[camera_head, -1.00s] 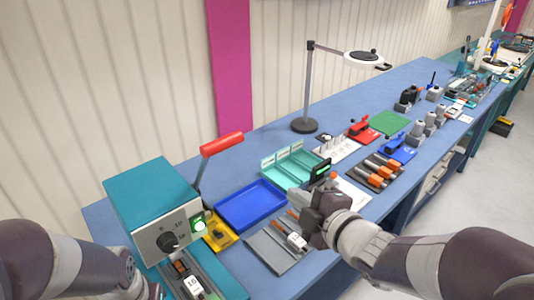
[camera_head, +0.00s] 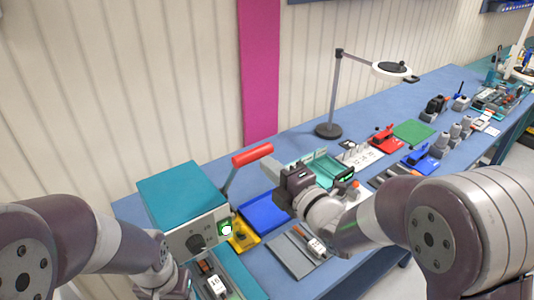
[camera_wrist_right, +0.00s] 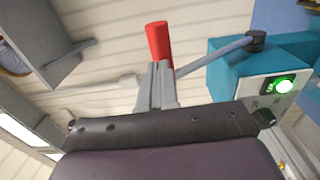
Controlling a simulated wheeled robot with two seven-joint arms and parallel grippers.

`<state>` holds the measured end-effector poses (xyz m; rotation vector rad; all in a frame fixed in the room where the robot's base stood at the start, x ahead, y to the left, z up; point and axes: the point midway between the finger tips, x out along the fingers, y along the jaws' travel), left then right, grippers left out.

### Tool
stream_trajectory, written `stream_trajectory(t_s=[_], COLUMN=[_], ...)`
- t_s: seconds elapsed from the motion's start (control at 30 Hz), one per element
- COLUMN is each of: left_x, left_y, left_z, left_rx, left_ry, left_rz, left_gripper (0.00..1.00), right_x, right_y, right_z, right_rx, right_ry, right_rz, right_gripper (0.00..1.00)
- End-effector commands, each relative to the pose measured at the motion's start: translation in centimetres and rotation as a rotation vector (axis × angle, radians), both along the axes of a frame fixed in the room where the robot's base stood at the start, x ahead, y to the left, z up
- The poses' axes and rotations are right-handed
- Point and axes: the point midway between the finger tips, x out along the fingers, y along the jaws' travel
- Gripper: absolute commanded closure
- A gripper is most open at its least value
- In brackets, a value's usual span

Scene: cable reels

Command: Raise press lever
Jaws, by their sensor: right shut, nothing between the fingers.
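The press lever is a grey rod with a red handle (camera_head: 252,155), rising from the teal press box (camera_head: 182,192). In the head view it tilts up and to the right. My right gripper (camera_head: 270,168) is shut and empty, its fingertips close to the handle, on its right and slightly below. In the right wrist view the red handle (camera_wrist_right: 158,42) stands just beyond the fingers (camera_wrist_right: 158,75), which hide its lower end; I cannot tell whether they touch. The rod runs right to a dark pivot on the box. My left wrist shows at the bottom left, but its fingers are not visible.
The press front has a knob and a lit green switch (camera_head: 226,229). A blue tray (camera_head: 262,213), yellow tray (camera_head: 243,238) and teal bin (camera_head: 322,165) lie near my right arm. A magnifier lamp (camera_head: 328,131) stands behind. The space above the bench by the wall is clear.

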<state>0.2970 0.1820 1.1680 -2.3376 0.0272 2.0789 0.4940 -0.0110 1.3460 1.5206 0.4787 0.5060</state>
Motion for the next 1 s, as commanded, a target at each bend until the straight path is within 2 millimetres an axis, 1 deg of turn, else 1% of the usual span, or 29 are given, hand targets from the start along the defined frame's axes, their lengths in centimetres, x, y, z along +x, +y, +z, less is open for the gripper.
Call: stream_trajectory(t_s=[0.03, 0.1, 0.23, 0.43, 0.57, 0.67, 0.73, 0.8, 0.83, 0.9, 1.0], left_x=[0.0, 0.0, 0.0, 0.0, 0.0, 0.0, 0.0, 0.0, 0.0, 0.0, 0.0], left_y=[0.0, 0.0, 0.0, 0.0, 0.0, 0.0, 0.0, 0.0, 0.0, 0.0, 0.0], left_z=[0.8, 1.0, 1.1, 1.0, 1.3, 2.8, 4.1, 5.0, 4.9, 3.9, 3.4], left_rx=[0.000, 0.000, 0.000, 0.000, 0.000, 0.000, 0.000, 0.000, 0.000, 0.000, 0.000], left_ry=[0.000, 0.000, 0.000, 0.000, 0.000, 0.001, 0.000, 0.000, -0.001, 0.000, 0.001], left_rz=[0.000, 0.000, 0.000, 0.000, 0.000, 0.000, 0.000, 0.000, 0.000, 0.000, 0.000], left_gripper=[0.46, 0.46, 0.46, 0.46, 0.46, 0.46, 0.46, 0.46, 0.46, 0.46, 0.46], right_x=[0.5, 0.9, 1.4, 1.4, 1.5, 2.4, 3.5, 4.6, 5.0, 6.0, 6.7], right_y=[0.3, 0.7, 1.0, 1.0, 1.1, 1.8, 2.6, 3.4, 3.7, 4.3, 4.8], right_z=[0.4, 0.3, 0.1, 0.0, 0.3, 1.8, 3.0, 3.5, 3.4, 3.2, 3.5], right_rx=[0.000, -0.001, 0.000, 0.000, -0.003, -0.033, -0.069, -0.105, -0.115, -0.123, -0.124], right_ry=[0.002, 0.001, 0.000, 0.000, 0.004, 0.043, 0.093, 0.143, 0.156, 0.168, 0.169], right_rz=[0.000, 0.001, 0.000, -0.001, 0.000, 0.003, 0.004, 0.003, 0.003, 0.001, 0.000], right_gripper=[1.00, 1.00, 1.00, 1.00, 1.00, 1.00, 1.00, 1.00, 1.00, 1.00, 1.00])
